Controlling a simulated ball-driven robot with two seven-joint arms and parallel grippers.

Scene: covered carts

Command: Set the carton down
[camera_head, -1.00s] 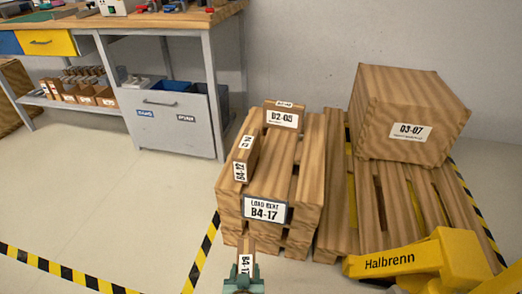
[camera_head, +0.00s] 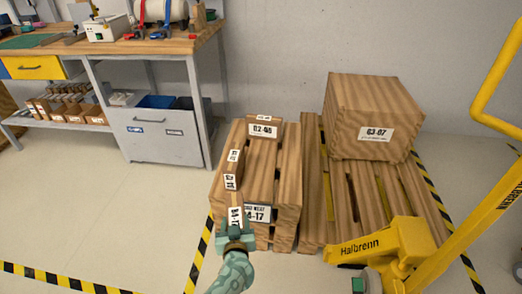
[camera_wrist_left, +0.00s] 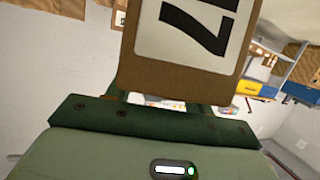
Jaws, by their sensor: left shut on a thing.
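My left gripper (camera_head: 236,240) is shut on a small brown carton (camera_head: 233,207) with a white label. The carton is upright and overlaps the front of the left pallet stack (camera_head: 288,190) and its sign, which ends in 4-17 (camera_head: 259,214). I cannot tell whether it touches the pallet. In the left wrist view the carton (camera_wrist_left: 178,70) rises from the jaws, with part of its label large in view. Two other labelled cartons lie on the pallet top, one at the back (camera_head: 264,128) and one at the left edge (camera_head: 233,168). My right gripper is not in view.
A large wooden crate (camera_head: 370,110) sits on the right pallet (camera_head: 350,195). A yellow pallet truck (camera_head: 385,255) stands at front right. A workbench (camera_head: 150,45) is at the back left. Striped tape (camera_head: 60,280) marks the floor, which is clear at left.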

